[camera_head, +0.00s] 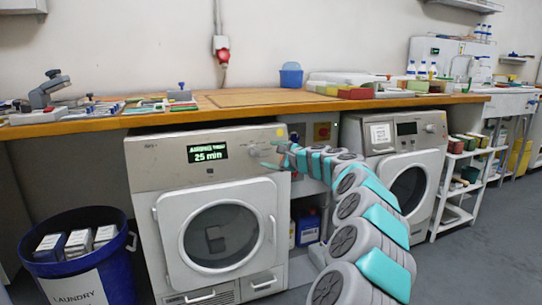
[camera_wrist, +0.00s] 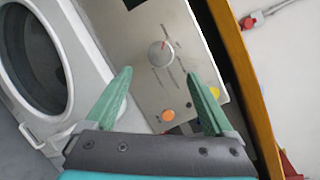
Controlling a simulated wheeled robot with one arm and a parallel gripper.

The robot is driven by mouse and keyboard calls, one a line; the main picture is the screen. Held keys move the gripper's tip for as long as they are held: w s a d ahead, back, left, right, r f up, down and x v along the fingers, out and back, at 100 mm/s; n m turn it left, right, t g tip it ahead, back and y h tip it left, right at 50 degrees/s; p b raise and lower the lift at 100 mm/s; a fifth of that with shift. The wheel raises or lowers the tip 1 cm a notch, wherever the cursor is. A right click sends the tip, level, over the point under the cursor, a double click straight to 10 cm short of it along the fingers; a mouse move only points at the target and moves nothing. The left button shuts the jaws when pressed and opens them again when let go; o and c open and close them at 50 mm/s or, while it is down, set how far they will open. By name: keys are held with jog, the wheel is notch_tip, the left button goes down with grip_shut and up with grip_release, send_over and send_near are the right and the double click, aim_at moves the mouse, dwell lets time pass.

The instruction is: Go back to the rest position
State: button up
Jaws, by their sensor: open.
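My gripper (camera_head: 277,157) is at the end of my grey and teal arm, in front of the right end of the left washing machine's control panel. In the wrist view my gripper (camera_wrist: 158,100) shows two green fingers spread apart with nothing between them. Beyond them is the panel (camera_wrist: 140,40) with a round knob (camera_wrist: 161,53), an orange button (camera_wrist: 168,115) and a yellow button (camera_wrist: 214,92). The left machine (camera_head: 160,178) has a shut round door (camera_head: 222,235) and a lit display (camera_head: 207,153) reading 25 min.
A wooden counter (camera_head: 250,98) runs above the machines, with tools and boxes on it. A second machine (camera_head: 432,150) stands right of my arm. A blue laundry bin (camera_head: 118,270) with boxes stands at the left. A white shelf rack (camera_head: 455,195) is at the right. Floor (camera_head: 490,255) is clear there.

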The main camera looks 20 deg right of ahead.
jog(key=s+a+r+n+g+y, duration=0.1)
jog(key=s+a+n+g+y, duration=0.15)
jog(key=s+a+n, duration=0.65)
jog(key=s+a+r+n+g+y, duration=0.15)
jog(key=s+a+g, duration=0.3)
jog(key=a, duration=1.15)
jog(key=s+a+f+n+g, duration=0.25)
jog(key=s+a, duration=0.25)
jog(key=s, duration=0.4)
jog(key=s+a+f+n+g+h, duration=0.1)
jog(key=s+a+f+n+g, duration=0.2)
jog(key=s, duration=0.7)
jog(key=s+d+f+n+g+h, duration=0.25)
jog(key=s+d+f, duration=0.2)
jog(key=s, duration=0.65)
jog(key=s+d+f+n+g+h+p, duration=0.1)
jog(key=s+d+f+n+h, duration=0.2)
jog(key=s+f, duration=0.5)
jog(key=s+d+f+n+g+h, duration=0.1)
jog(key=s+d+f+h, duration=0.3)
jog(key=s, duration=0.9)
notch_tip(320, 180, down, 14)
jog(key=d+y+b, duration=0.1)
jog(key=b, duration=1.4)
jog(key=shift+w+d, duration=0.15)
jog(key=shift+d, duration=0.05)
